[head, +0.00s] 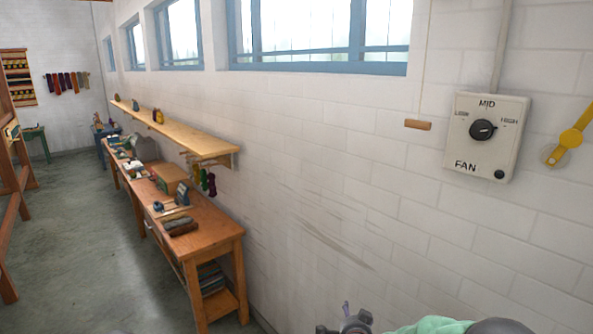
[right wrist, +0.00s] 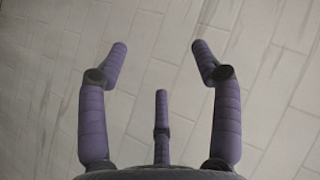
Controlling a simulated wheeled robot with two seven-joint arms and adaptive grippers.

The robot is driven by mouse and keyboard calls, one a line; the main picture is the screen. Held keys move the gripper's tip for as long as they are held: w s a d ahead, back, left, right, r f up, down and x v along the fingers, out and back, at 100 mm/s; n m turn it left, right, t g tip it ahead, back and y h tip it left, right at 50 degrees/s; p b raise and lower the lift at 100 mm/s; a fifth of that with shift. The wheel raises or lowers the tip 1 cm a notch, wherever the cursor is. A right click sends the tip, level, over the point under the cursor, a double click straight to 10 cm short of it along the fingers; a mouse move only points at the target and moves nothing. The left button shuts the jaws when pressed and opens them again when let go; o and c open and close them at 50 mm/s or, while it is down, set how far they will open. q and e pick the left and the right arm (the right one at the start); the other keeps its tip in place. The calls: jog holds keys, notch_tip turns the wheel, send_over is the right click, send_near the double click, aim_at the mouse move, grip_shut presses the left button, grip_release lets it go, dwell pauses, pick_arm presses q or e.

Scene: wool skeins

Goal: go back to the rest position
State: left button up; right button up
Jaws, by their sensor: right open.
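My right gripper (head: 352,318) shows at the bottom edge of the head view, mostly cut off, in front of the white block wall. In the right wrist view its purple fingers (right wrist: 160,80) are spread apart, with nothing between them. Only the pale block wall lies beyond them. My left gripper does not show in the head view.
A fan control box (head: 486,137) is on the wall at right, its black knob near MID. Beside it are a yellow lever (head: 570,136) and a wooden pull (head: 417,125) on a cord. A workbench (head: 205,225) and a shelf (head: 180,133) run along the wall.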

jog(key=s+a+f+n+g+y, duration=0.1)
jog(key=s+f+n+g, duration=0.1)
jog(key=s+f, duration=0.45)
jog(key=s+a+f+n+g+y, duration=0.1)
jog(key=s+f+n+g, duration=0.15)
jog(key=f, duration=0.65)
jog(key=s+a+f+n+g+y, duration=0.1)
jog(key=s+f+g, duration=0.1)
jog(key=s+f, duration=0.3)
jog(key=s+a+f+n+g+y+b, duration=0.1)
jog(key=s+f, duration=0.5)
jog(key=s, duration=0.8)
jog(key=s+a+f+n+g+y+b, duration=0.1)
jog(key=s+f+g, duration=0.4)
jog(key=s, duration=0.5)
jog(key=shift+a+f+n+y, duration=0.15)
jog(key=shift+a+n+y, duration=0.35)
jog(key=shift+a+n, duration=0.7)
